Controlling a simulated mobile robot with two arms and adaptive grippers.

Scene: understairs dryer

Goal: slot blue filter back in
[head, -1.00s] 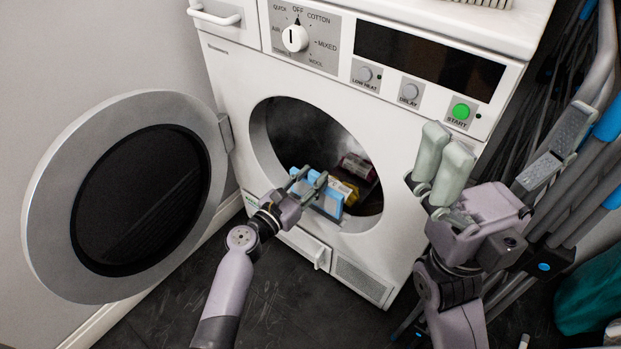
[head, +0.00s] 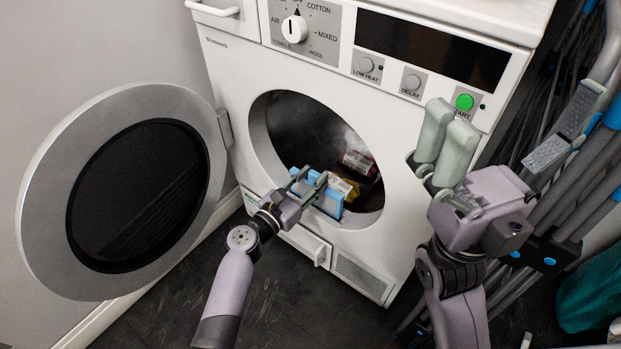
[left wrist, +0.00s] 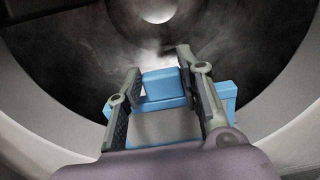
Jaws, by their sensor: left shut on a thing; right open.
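The blue filter (head: 330,201) is at the lower lip of the dryer's round opening, held by my left gripper (head: 308,177). In the left wrist view the gripper (left wrist: 160,82) has its fingers on either side of the filter's blue tab (left wrist: 163,84), with the wider blue body (left wrist: 226,93) behind. The slot is hidden, so I cannot tell how far the filter sits in it. My right gripper (head: 448,140) is open and empty, in front of the machine's right side below the START button.
The white dryer's round door (head: 125,190) stands open at the left. Inside the drum lie a red item (head: 357,163) and a yellow one (head: 350,187). Blue-ended grey poles (head: 590,160) crowd the right. The dark floor (head: 290,320) is clear in front.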

